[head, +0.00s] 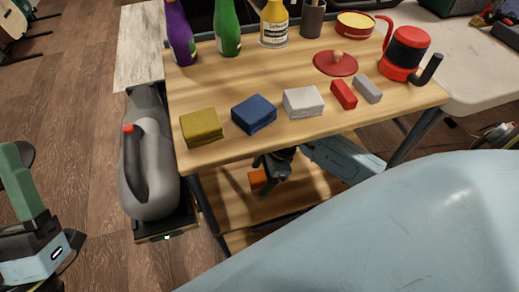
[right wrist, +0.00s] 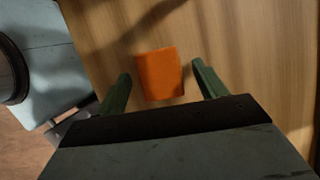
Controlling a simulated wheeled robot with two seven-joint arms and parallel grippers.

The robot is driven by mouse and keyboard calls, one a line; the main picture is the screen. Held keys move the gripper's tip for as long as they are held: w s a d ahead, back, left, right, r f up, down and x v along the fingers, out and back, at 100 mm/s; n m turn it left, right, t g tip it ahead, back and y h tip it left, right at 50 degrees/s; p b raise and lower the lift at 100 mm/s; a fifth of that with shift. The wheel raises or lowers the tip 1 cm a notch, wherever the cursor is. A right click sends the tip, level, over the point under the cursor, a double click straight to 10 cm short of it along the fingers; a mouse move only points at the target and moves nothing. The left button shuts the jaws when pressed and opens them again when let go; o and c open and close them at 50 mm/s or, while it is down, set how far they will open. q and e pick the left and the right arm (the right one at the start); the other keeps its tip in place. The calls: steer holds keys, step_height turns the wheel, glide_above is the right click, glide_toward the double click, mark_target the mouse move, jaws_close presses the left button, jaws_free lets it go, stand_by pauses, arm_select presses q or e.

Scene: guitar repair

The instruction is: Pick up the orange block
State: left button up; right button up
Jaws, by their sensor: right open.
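The orange block (head: 257,180) lies on the wooden lower shelf of the cart, partly hidden behind my right gripper in the head view. It also shows in the right wrist view (right wrist: 158,74). My right gripper (head: 267,168) reaches in under the tabletop. In the right wrist view its two green fingers (right wrist: 162,84) are open, one on each side of the block, with a gap on both sides. My left gripper (head: 24,195) is at the lower left of the head view, away from the cart; its finger opening is not clear.
The cart's wooden top (head: 255,75) overhangs the shelf. It carries yellow (head: 202,127), blue (head: 254,114), white (head: 303,102), red and grey blocks, bottles, a red lid (head: 335,63) and a red-black jar (head: 404,53). A grey vacuum-like machine (head: 147,160) stands left of the cart.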

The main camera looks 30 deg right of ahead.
mark_target(255, 181)
steer(key=c, duration=1.1)
arm_select(q)
steer(key=shift+w, duration=0.1)
arm_select(e)
steer(key=shift+r, duration=0.2)
